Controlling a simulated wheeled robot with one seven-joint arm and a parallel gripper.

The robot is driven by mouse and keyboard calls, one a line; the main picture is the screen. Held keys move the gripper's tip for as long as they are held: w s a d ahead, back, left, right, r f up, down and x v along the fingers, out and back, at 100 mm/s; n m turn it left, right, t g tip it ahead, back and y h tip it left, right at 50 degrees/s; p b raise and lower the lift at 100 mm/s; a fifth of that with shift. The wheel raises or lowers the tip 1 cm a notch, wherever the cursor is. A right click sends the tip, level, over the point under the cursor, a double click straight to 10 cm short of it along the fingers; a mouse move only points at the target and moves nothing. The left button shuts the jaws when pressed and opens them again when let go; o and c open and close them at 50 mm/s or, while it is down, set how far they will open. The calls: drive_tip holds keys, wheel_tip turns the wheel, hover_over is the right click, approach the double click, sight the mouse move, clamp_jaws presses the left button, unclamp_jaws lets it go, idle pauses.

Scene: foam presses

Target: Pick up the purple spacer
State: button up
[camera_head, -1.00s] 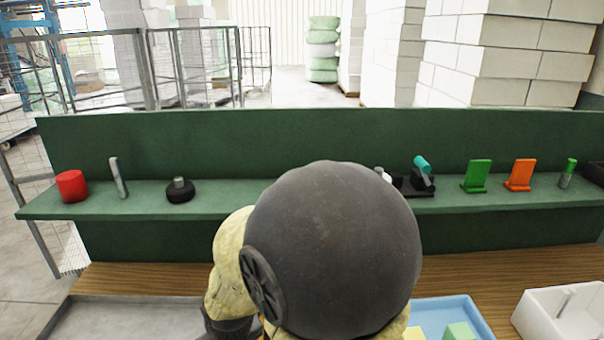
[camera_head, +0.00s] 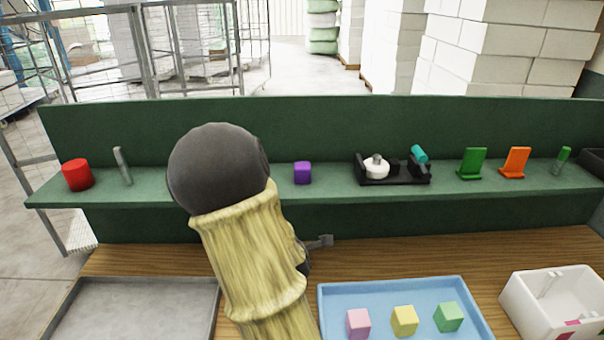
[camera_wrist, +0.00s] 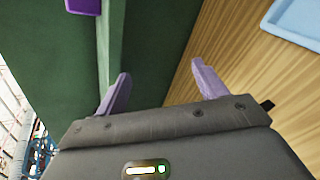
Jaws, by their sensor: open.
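The purple spacer (camera_head: 302,172), a small block, stands on the green shelf (camera_head: 240,192) near its middle, just right of my arm in the head view. In the wrist view only part of the purple spacer (camera_wrist: 84,5) shows, cut off by the top edge at the left. My gripper (camera_wrist: 160,88) is open and empty, its two fingers apart. One finger is beside the shelf's edge and the other is over the wooden bench. In the head view my arm hides most of the gripper; a small grey part shows below the shelf, lower than the spacer.
A black fixture (camera_head: 408,182) with a white round part stands right of the spacer. A red cylinder (camera_head: 77,174) is at the shelf's left. Below are a blue tray (camera_head: 380,291) with pink, yellow and green cubes, a grey tray (camera_head: 135,310) and a white bin (camera_head: 520,308).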

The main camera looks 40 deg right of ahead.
drive_tip(key=d+r+n+t+h, duration=0.3)
drive_tip(key=d+r+n, duration=0.3)
drive_tip(key=n, duration=0.6)
wheel_tip(320, 180, up, 2)
drive_tip(key=shift+s+r+t, duration=0.15)
drive_tip(key=shift+t, duration=0.75)
drive_tip(key=shift+d+h, duration=0.1)
drive_tip(key=shift+h, duration=0.2)
